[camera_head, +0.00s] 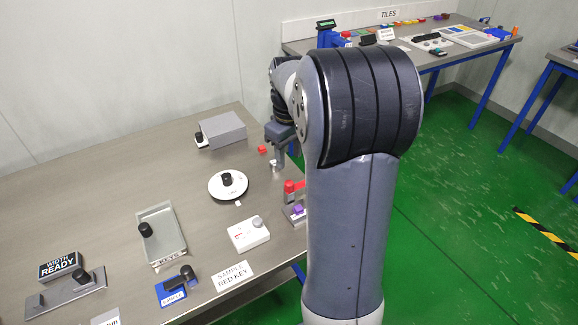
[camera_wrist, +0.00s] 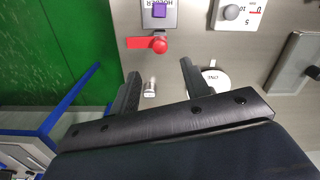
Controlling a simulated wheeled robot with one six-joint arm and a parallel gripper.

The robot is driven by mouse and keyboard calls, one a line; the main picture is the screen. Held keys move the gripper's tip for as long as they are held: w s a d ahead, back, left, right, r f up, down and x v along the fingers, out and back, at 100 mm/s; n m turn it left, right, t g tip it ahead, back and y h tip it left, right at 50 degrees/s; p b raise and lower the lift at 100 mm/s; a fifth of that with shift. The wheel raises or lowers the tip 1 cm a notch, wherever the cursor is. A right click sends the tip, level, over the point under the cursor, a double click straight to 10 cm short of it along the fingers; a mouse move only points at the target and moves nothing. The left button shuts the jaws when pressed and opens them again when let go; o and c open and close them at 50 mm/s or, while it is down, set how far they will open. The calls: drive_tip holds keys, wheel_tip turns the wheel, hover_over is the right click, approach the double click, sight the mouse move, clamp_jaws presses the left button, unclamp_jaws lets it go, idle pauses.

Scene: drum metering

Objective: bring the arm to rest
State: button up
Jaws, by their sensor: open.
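My arm rises large in the middle of the head view and bends over at a dark, ribbed joint. My gripper (camera_head: 279,150) hangs over the right edge of the grey bench (camera_head: 110,185), partly hidden by my own arm. In the wrist view my gripper (camera_wrist: 160,68) has its two dark fingers spread wide, with nothing held between them. A small silver cylinder (camera_wrist: 150,88) shows between the fingers, seen past them on the bench; I cannot tell how far below it is. A red part with a round knob (camera_wrist: 160,45) lies just beyond the fingertips.
A purple-marked holder (camera_wrist: 158,10), a numbered white box (camera_head: 249,233), a white round dial (camera_head: 228,197) and a grey tray (camera_head: 170,250) stand on the bench. A second bench (camera_head: 450,62) stands behind. Green floor (camera_head: 450,200) is open to the right.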

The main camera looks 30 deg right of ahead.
sight(289, 183)
drive_tip(key=shift+r, duration=0.55)
drive_tip(key=shift+f, duration=0.1)
wheel_tip(289, 183, down, 11)
drive_tip(key=shift+r, duration=0.1)
drive_tip(key=shift+r, duration=0.1)
idle(0.4)
